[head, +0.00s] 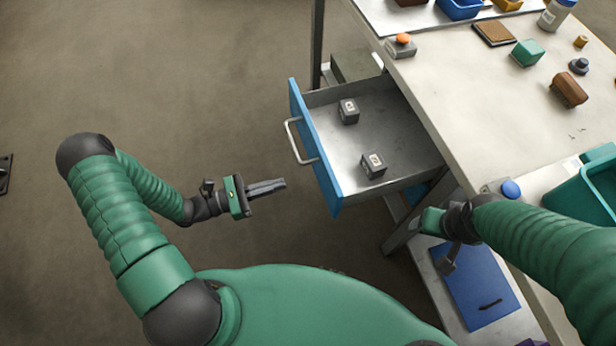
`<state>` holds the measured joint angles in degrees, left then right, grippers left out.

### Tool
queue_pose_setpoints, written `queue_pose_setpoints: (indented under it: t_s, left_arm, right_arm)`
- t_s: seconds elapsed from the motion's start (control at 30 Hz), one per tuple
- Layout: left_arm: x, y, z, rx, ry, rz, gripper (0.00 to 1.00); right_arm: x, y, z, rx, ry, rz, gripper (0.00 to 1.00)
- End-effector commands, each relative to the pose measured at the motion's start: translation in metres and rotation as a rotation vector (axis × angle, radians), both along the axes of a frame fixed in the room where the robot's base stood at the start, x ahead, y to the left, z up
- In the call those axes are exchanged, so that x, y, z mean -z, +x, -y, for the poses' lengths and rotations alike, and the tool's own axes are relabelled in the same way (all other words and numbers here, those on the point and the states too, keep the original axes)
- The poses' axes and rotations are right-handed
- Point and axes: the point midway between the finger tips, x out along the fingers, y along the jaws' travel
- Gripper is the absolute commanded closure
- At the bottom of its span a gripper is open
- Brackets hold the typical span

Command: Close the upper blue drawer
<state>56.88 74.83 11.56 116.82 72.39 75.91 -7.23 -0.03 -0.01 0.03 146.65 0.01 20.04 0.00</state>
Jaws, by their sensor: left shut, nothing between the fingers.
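The upper blue drawer (318,158) is pulled out from under the workbench, its blue front facing left with a pale bar handle (296,143). Two small grey labelled blocks lie inside it, one at the back (348,111) and one nearer the front edge (373,165). My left gripper (284,183) is shut and empty, to the left of the drawer front and below the handle in the picture, apart from both. My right gripper (447,262) hangs beside the bench's near edge, right of the drawer; its fingers are too unclear to judge.
The bench top (470,100) holds a green block (527,52), a brown block (569,89), a button box with an orange top (401,44) and a teal bin (585,195). A blue mat (475,285) lies on the lower shelf. The floor left of the drawer is clear.

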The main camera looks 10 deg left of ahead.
Motion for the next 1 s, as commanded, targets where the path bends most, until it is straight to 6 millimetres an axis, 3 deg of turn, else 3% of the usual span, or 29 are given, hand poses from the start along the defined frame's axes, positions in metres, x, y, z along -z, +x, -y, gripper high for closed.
queue_pose_setpoints:
  t_s: [0.2, 0.4, 1.0]
  left_arm:
    - [0.000, 0.026, 0.042, 0.006, 0.001, -0.001, 1.00]
    - [0.000, 0.044, 0.066, 0.004, 0.000, 0.000, 1.00]
    - [-0.001, 0.050, 0.075, 0.002, 0.001, 0.000, 1.00]
  right_arm:
    - [0.003, 0.000, 0.000, 0.001, 0.000, -0.001, 0.35]
    - [0.006, 0.000, 0.000, 0.001, 0.000, -0.001, 0.35]
    - [0.005, 0.000, 0.000, 0.001, 0.000, -0.001, 0.35]
